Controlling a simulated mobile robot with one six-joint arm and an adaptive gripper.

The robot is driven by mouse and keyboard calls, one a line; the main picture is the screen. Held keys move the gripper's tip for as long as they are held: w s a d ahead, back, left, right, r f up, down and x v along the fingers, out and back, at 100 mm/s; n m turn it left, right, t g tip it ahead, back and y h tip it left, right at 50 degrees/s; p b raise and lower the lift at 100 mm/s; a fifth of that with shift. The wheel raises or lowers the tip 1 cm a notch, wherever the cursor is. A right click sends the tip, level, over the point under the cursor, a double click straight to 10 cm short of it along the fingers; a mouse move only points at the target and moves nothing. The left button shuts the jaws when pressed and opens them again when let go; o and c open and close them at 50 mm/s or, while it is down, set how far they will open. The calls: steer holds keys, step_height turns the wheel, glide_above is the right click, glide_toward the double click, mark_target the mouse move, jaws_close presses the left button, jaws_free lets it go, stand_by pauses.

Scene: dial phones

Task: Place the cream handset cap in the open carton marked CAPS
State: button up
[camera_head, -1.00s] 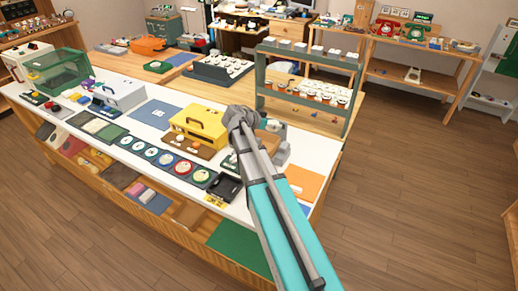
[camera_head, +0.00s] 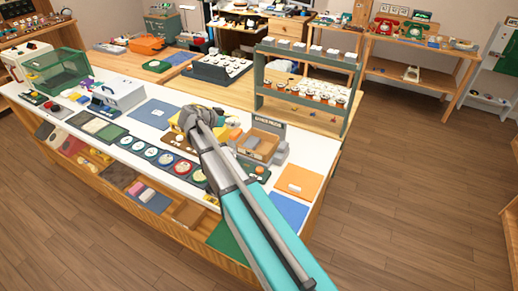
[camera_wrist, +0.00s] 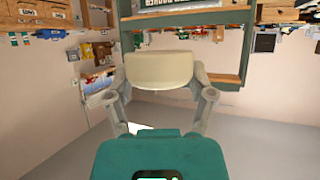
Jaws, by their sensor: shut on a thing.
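The cream handset cap (camera_wrist: 160,68) is held between the two fingers of my gripper (camera_wrist: 159,80) in the wrist view. It spans the gap between the fingertips, with open air around it. In the head view my wrist covers the fingers and the cap. An open brown box (camera_head: 258,146) stands on the white counter, right of my wrist. I cannot read a CAPS mark on it. Small labelled cartons (camera_wrist: 30,12) show at the upper left of the wrist view, but their words are too small to read surely.
The white counter (camera_head: 110,128) holds several round dials, a grey-white toolbox (camera_head: 118,93) and a green clear-sided case (camera_head: 57,73). A yellow case lies partly behind my wrist. An orange mat (camera_head: 298,182) lies at the right end. A green rack (camera_head: 305,87) with small pots stands behind.

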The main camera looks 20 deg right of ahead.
steer(key=d+f+b, duration=0.9)
steer(key=d, duration=0.4)
steer(key=shift+w+d, duration=0.1)
stand_by(0.3)
steer(key=shift+d+f+b, duration=0.25)
steer(key=shift+f+b, duration=0.75)
steer(key=shift+b, duration=0.05)
steer(key=shift+d+f+b, duration=0.2)
steer(key=shift+f+b, duration=0.8)
steer(key=shift+f+b, duration=0.6)
steer(key=shift+f, duration=0.05)
steer(key=o, duration=0.9)
